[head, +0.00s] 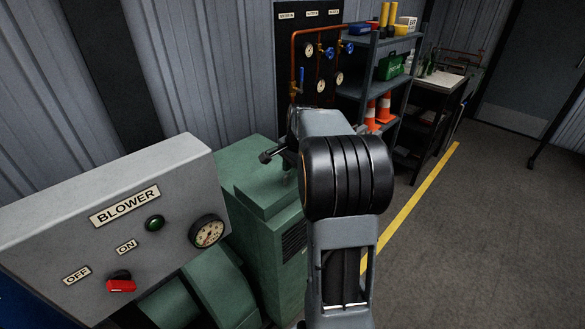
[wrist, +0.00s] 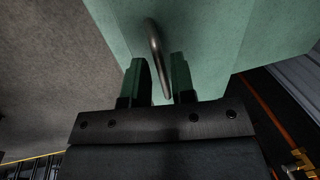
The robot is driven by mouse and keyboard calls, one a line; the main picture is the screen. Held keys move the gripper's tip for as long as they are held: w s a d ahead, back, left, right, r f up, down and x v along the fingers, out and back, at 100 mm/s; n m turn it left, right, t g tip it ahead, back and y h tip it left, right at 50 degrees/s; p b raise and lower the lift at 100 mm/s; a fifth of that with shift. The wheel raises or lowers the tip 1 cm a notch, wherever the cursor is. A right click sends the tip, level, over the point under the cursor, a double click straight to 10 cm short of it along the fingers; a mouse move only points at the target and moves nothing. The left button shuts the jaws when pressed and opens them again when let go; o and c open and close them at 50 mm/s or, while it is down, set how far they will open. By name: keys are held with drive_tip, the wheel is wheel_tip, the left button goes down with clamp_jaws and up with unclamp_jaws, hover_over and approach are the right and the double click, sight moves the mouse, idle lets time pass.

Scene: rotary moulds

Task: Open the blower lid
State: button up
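The blower lid (head: 240,160) is the green top of the green blower housing (head: 262,262), left of my arm in the head view, and it looks closed. In the wrist view the green lid surface (wrist: 215,30) fills the top. A curved metal handle (wrist: 154,42) stands out from it. My gripper (wrist: 159,62) is open, with one finger on each side of the handle in the picture. A gap shows between handle and fingers; I cannot tell how deep the handle sits between them. In the head view my arm mostly hides the gripper and the handle.
A grey blower control panel (head: 120,215) with a red switch (head: 121,286), green lamp and gauge stands at the left. Behind are copper pipes with valves (head: 327,52) and a shelf (head: 375,85) with cones. The floor (head: 480,240) at the right is clear.

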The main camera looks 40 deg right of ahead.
clamp_jaws()
